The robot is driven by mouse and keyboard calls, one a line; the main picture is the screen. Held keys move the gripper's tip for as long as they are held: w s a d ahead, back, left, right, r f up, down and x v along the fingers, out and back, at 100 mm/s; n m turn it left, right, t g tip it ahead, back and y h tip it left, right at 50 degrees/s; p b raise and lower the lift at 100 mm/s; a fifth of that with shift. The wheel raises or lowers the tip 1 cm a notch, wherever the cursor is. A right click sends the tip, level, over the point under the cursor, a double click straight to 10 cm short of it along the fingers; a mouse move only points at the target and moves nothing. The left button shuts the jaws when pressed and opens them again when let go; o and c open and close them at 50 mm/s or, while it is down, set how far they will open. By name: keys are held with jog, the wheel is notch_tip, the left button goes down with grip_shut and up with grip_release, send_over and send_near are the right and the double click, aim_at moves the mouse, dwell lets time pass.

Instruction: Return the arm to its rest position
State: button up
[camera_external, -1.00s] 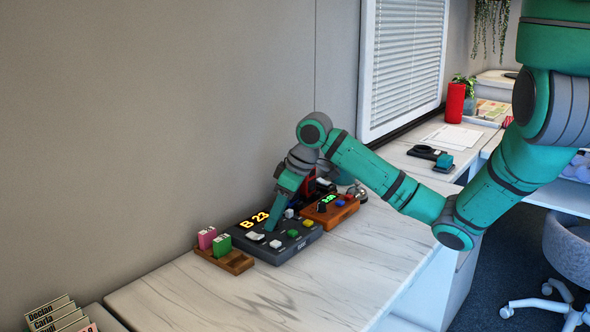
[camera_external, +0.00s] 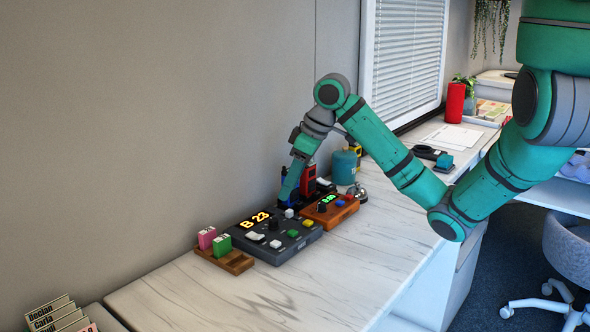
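My gripper (camera_external: 285,196) is at the end of the green and grey arm, pointing down over the back edge of the dark control panel (camera_external: 281,252). Its fingers are too small to tell whether they are open or shut. The panel has a yellow display reading "B 23" and several coloured buttons. My arm (camera_external: 395,160) reaches from the upper right, bends low at the elbow near the counter's front edge and rises to the wrist. I see nothing clearly held.
An orange box (camera_external: 323,220) with a green display stands right of the panel, with a silver bell (camera_external: 358,191) beyond. A wooden holder (camera_external: 238,262) with pink and green blocks is on the left. A teal canister (camera_external: 344,168) stands behind. The counter's front (camera_external: 330,285) is clear.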

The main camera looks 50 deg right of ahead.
jog(key=shift+s+r, duration=0.2)
jog(key=shift+r, duration=0.15)
dwell(0.3)
